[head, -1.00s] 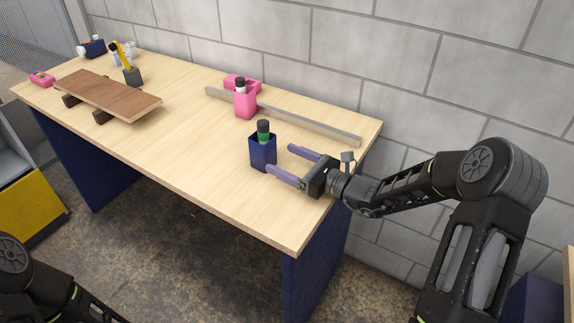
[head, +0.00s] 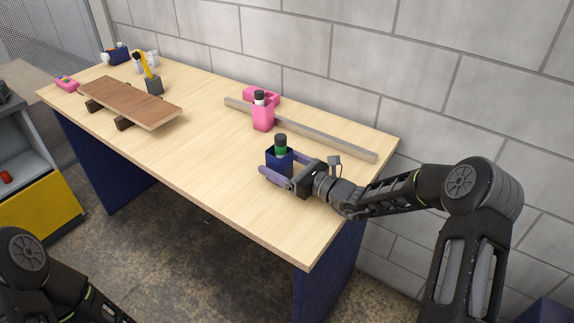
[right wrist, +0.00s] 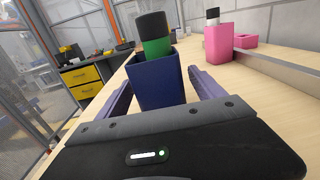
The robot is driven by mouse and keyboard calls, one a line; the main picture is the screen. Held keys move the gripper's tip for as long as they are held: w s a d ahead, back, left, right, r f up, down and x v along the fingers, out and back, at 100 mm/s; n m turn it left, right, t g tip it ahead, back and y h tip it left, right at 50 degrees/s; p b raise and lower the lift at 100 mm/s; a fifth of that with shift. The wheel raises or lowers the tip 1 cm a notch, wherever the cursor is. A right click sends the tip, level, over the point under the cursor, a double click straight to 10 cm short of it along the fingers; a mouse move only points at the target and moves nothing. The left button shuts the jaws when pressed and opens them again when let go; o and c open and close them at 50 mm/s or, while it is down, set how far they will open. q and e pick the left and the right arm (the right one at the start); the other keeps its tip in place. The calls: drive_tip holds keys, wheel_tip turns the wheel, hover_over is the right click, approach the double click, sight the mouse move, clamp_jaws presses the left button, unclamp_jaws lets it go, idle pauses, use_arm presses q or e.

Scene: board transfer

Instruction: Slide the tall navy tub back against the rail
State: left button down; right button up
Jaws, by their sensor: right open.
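The tall navy tub (head: 277,160) stands upright near the right end of the table and holds a green bottle with a black cap (head: 281,146). It also shows in the right wrist view (right wrist: 160,82), with the bottle (right wrist: 156,38) rising from it. My right gripper (head: 276,164) is open, with one purple finger on each side of the tub; I cannot tell whether they touch it. The rail (head: 320,138) is a long grey bar lying behind the tub near the wall, with bare table between them. My left gripper is out of view.
A tall pink tub (head: 263,118) with a bottle stands against the rail, with a low pink box (head: 262,94) behind the rail. A brown board (head: 130,101) rests on dark blocks at left. A yellow-armed item (head: 152,78) stands beyond. The middle of the table is clear.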

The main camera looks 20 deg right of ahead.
drive_tip(key=c, duration=1.4)
drive_tip(key=shift+c, duration=0.2)
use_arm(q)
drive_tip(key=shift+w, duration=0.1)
use_arm(e)
drive_tip(key=shift+w+d, duration=0.1)
drive_tip(key=shift+d, duration=0.05)
